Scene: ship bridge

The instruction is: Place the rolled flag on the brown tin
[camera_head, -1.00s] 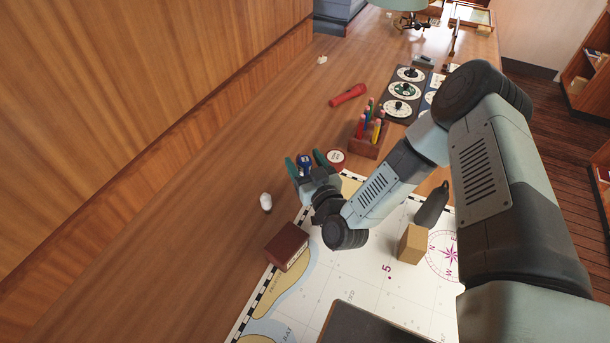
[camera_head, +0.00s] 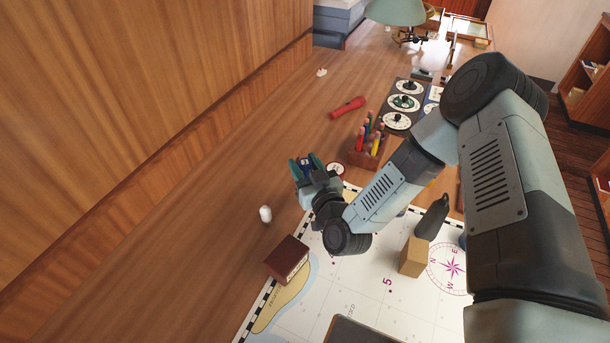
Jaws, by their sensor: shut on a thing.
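My gripper (camera_head: 307,165) is at the far left end of my arm, beyond the chart's upper left corner. Its green fingers are shut on a small blue roll with a pale mark, which looks like the rolled flag (camera_head: 306,162). Most of the flag is hidden between the fingers. A dark reddish-brown box (camera_head: 287,258) with a pale label on its front, likely the brown tin, stands on the chart's left edge. It is nearer the camera than my gripper, and its top is bare.
A red round thing with a white top (camera_head: 336,169) is just right of my gripper, partly hidden.

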